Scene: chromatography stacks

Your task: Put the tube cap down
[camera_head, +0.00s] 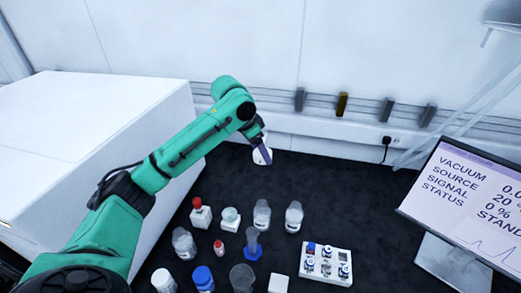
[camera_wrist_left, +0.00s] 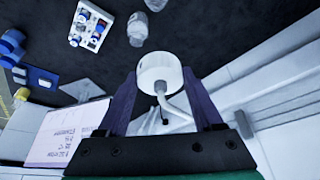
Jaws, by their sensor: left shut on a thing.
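The tube cap (camera_wrist_left: 160,68) is a white round piece with a thin pale tube (camera_wrist_left: 180,112) leading from its near side. It sits between the two dark purple fingers of my left gripper (camera_wrist_left: 159,88), which is shut on it. In the head view my left gripper (camera_head: 265,151) holds the white cap (camera_head: 259,157) above the back part of the dark bench, behind the bottles. Where the tube ends is hidden. My right gripper is not in view.
Several clear bottles and vials stand on the dark bench, among them a clear bottle (camera_head: 262,216) and a red-topped piece (camera_head: 201,214). A white vial rack (camera_head: 336,278) is at the front right. A monitor (camera_head: 475,200) stands right; a large white box (camera_head: 75,115) is left.

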